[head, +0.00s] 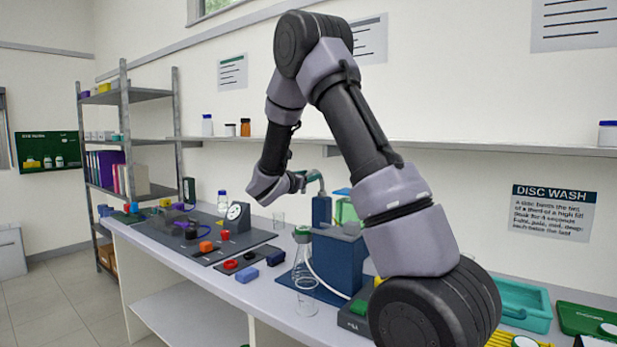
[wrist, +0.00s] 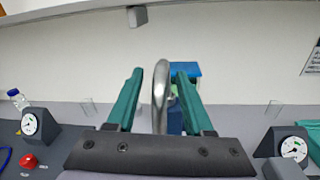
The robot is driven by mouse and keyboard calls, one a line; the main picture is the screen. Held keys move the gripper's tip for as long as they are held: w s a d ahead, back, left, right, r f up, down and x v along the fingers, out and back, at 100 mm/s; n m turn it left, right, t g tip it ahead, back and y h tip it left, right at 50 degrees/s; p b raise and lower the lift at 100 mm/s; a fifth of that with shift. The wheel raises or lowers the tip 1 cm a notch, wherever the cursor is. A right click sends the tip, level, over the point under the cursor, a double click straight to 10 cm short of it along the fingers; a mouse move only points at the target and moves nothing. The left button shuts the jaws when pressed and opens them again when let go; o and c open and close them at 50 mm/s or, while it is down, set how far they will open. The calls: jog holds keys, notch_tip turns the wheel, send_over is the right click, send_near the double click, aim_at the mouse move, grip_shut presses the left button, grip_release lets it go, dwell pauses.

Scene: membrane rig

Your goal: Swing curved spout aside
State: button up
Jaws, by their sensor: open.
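The curved spout (wrist: 161,95) is a silver bent tube in the middle of the wrist view. It stands between the two teal fingers of my gripper (wrist: 157,72), with a visible gap at the left finger; contact at the right finger is unclear. My gripper is open. In the head view the curved spout (head: 319,180) arches above a blue post (head: 321,210), with my gripper (head: 305,172) beside its top. The blue post shows partly in the wrist view (wrist: 175,120), behind the spout and right finger.
A blue block-shaped rig (head: 338,262) and a clear flask (head: 304,285) with a green top stand in front of the post. Gauges (wrist: 38,122) (wrist: 291,147) flank the gripper in the wrist view. A wall shelf (head: 480,148) runs behind.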

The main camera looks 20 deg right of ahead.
grip_shut()
jog(key=shift+a, duration=0.1)
dwell(1.2)
